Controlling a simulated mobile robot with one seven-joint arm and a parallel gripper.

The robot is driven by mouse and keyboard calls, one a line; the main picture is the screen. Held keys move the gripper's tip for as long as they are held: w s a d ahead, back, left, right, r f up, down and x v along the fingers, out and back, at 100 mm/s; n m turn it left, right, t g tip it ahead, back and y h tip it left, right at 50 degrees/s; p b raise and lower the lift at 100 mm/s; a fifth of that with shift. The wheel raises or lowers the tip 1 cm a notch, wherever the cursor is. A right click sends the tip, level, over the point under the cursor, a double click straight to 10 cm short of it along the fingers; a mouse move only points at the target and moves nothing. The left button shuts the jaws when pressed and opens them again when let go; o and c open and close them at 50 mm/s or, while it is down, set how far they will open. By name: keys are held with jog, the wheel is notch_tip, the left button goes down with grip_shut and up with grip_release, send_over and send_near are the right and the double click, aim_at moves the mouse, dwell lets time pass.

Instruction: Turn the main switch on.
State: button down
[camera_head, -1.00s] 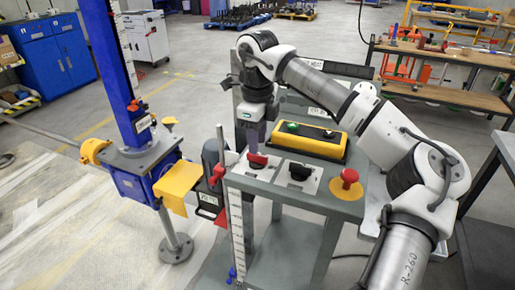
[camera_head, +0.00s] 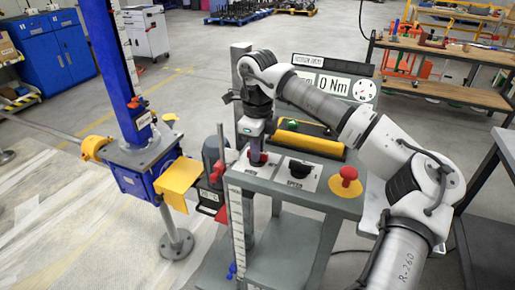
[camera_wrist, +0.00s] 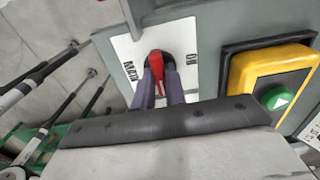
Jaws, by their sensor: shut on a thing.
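The main switch is a red rotary knob (camera_wrist: 157,64) on a white plate (camera_wrist: 122,50) marked MAIN, with a dark ring around its base. In the head view, a little red of the knob (camera_head: 258,158) shows beneath the fingers at the front left of the grey bench top. My gripper (camera_wrist: 166,84) has its two purple fingers on either side of the red handle, shut on it. It comes from above in the head view (camera_head: 256,150). The far part of the knob shows in the wrist view; the near part is between the fingers.
A black speed knob (camera_head: 299,169) and a red mushroom button (camera_head: 345,182) sit to the right on the bench. A yellow box (camera_head: 310,143) with a green button (camera_wrist: 278,98) stands behind. A blue screw jack (camera_head: 150,165) stands at left.

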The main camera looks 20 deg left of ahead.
jog(key=shift+n, duration=0.3)
jog(key=n+b, duration=0.1)
jog(key=n, duration=0.2)
jog(key=shift+n, duration=0.4)
jog(key=n, duration=0.9)
jog(key=shift+n, duration=2.2)
jog(key=c, duration=1.4)
grip_release()
jog(key=shift+c, duration=0.2)
